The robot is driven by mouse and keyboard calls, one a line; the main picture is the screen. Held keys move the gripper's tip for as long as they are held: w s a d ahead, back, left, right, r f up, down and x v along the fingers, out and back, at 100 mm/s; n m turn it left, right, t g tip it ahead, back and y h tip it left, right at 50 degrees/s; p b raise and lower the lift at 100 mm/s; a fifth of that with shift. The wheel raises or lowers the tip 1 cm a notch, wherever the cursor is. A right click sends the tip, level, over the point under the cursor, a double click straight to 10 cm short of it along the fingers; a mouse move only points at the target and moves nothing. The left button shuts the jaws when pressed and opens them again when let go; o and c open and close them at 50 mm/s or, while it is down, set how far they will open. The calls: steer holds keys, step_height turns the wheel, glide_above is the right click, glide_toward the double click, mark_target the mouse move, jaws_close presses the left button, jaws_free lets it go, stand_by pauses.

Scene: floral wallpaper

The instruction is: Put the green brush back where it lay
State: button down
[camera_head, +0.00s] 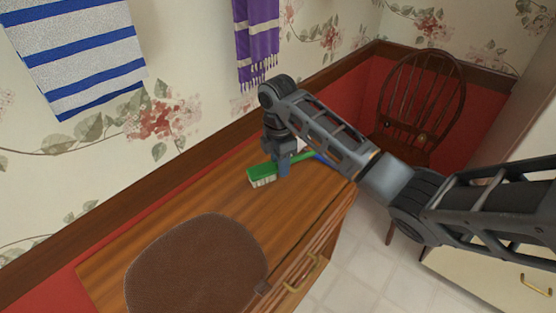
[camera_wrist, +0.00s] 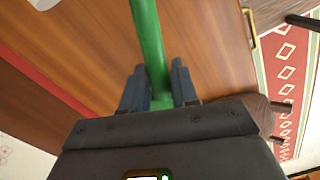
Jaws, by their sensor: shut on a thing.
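The green brush (camera_head: 262,173) has a green head with pale bristles facing down and a green handle reaching right. My gripper (camera_head: 284,170) points down over the far end of the wooden dresser top (camera_head: 215,207) and is shut on the brush. In the wrist view the green handle (camera_wrist: 149,40) runs between the two fingers of my gripper (camera_wrist: 159,85). The brush is at or close above the wood; I cannot tell whether it touches. Part of the handle is hidden behind my gripper.
A brown oval mat (camera_head: 195,268) lies on the near part of the top. A small blue thing (camera_head: 322,158) shows beside the handle's end. A wooden chair (camera_head: 420,100) stands beyond, and towels hang on the wall. The wood between mat and brush is clear.

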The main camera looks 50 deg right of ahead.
steer(key=shift+f+b, duration=2.35)
steer(key=shift+f, duration=0.6)
steer(key=shift+f, duration=0.5)
steer(key=c, duration=0.8)
jaws_free()
steer(key=shift+r, duration=3.9)
